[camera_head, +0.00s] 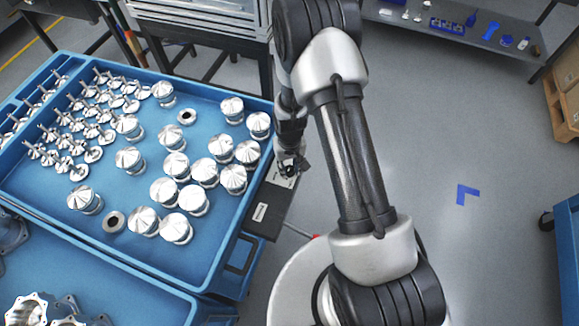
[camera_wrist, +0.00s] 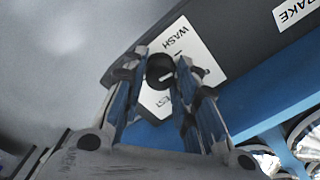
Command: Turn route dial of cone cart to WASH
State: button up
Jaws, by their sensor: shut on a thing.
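The cone cart (camera_head: 226,262) is a blue tray cart on the left of the head view. Its route dial (camera_wrist: 159,67) is a round black knob with a white mark, on a white label plate (camera_wrist: 203,62) in the wrist view. The word WASH is above the dial, and a partly hidden word ending in EST is below it. The dial's white mark is on its lower right side; its exact setting is hard to read. My gripper (camera_wrist: 162,76) is shut on the dial, one finger on each side. In the head view my gripper (camera_head: 289,167) hides the dial at the cart's right edge.
The cart holds several shiny metal cones (camera_head: 193,200) and stemmed parts. A BRAKE label (camera_wrist: 296,9) is on the same dark panel, beside the dial plate. Another blue tray (camera_head: 110,262) with housings is at the lower left. Floor on the right is mostly clear.

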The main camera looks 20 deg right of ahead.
aim_at(289, 168)
jog(key=shift+n, duration=0.8)
jog(key=o, duration=1.1)
notch_tip(289, 168, up, 12)
dwell(0.5)
